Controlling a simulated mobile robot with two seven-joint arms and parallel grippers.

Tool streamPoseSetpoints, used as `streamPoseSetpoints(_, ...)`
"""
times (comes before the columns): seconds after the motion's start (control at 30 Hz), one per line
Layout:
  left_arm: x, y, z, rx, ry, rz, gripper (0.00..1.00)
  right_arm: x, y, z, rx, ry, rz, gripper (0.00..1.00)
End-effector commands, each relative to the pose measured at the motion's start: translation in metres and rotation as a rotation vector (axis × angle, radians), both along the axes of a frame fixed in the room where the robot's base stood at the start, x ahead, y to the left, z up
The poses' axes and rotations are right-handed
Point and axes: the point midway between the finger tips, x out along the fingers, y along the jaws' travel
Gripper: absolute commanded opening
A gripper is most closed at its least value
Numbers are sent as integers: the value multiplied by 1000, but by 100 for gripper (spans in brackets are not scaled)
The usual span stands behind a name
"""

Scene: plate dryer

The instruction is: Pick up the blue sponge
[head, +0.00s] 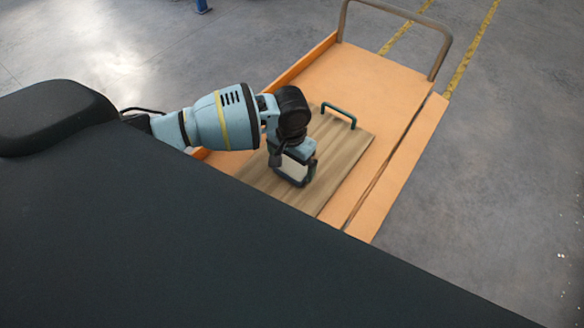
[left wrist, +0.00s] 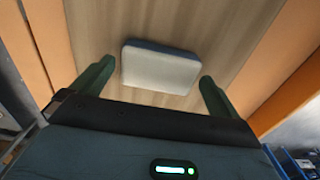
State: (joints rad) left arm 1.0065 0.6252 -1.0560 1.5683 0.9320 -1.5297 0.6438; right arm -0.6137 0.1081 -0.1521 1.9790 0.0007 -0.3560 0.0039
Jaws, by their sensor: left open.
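The sponge (left wrist: 160,68) has a pale whitish top and a dark bluish side along its far edge. It lies flat on a wooden board, between and slightly beyond my left gripper's fingertips (left wrist: 157,77) in the left wrist view. Small gaps show between the sponge and each green finger. In the head view my left gripper (head: 293,181) points down over the board, open, with the pale sponge face (head: 294,168) showing between its fingers. The height of the fingers above the board is hard to tell. My right gripper is not in view.
The wooden board (head: 345,165) has a green handle (head: 339,115) and lies on an orange cart (head: 372,88) with a raised left edge and a metal push bar (head: 441,50). The cart's far part is clear. Grey floor lies around it.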

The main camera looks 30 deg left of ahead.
Motion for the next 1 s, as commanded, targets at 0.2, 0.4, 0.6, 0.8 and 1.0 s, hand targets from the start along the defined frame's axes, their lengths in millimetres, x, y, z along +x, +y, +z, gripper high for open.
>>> streamPoseSetpoints(0.2,0,0,-20,0,-1,0,100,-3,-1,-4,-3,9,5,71)
streamPoseSetpoints(0.4,1,0,-20,0,-3,-1,100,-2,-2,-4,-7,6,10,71)
streamPoseSetpoints(0.6,1,0,-20,0,-3,-1,78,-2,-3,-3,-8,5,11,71)
streamPoseSetpoints(0.8,1,0,-19,0,-3,0,63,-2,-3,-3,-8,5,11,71)
streamPoseSetpoints(1.0,1,0,-18,0,-3,0,63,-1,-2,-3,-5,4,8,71)
